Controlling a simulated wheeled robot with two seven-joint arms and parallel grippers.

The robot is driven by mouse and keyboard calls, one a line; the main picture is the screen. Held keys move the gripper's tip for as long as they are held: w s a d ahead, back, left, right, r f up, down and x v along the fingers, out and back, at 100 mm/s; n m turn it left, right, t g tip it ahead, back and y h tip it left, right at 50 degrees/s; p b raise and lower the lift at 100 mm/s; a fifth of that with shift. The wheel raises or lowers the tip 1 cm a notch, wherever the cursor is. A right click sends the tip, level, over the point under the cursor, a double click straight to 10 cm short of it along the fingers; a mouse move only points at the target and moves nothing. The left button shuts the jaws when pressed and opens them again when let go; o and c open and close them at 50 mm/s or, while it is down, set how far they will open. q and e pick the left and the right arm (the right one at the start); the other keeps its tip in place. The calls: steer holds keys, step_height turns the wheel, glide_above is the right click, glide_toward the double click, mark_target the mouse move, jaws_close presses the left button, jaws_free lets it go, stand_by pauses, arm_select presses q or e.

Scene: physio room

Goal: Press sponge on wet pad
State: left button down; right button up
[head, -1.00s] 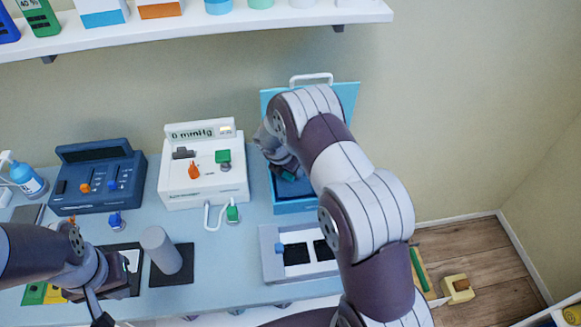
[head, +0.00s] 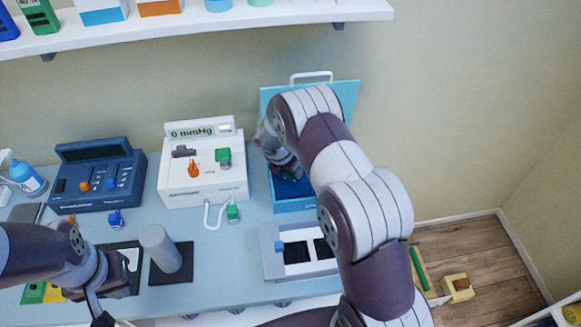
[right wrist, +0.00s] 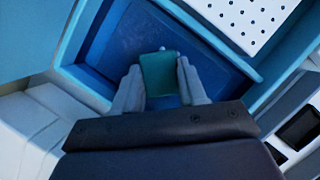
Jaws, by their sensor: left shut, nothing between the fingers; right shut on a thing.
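The sponge (right wrist: 160,72) is a small teal-green block, held between the fingers of my right gripper (right wrist: 159,84), which is shut on it. The wet pad (right wrist: 115,40) appears as a dark blue surface on the floor of an open blue box (head: 296,206). In the right wrist view the sponge is over this pad; I cannot tell whether it touches. In the head view my right gripper (head: 284,168) reaches down into the box, and my arm hides part of it. My left gripper (head: 101,314) is shut and empty at the lower left, away from the box.
A white mmHg device (head: 203,172) stands left of the box, with a dark blue device (head: 99,178) farther left. A grey-white tray (head: 268,262) lies in front of the box. A grey cylinder (head: 160,249) stands near my left gripper. A shelf (head: 200,28) runs above.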

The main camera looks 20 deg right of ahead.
stand_by(0.6)
step_height(320, 180, up, 7)
steer(key=p, duration=0.6)
steer(key=shift+p, duration=0.4)
steer(key=shift+f, duration=0.1)
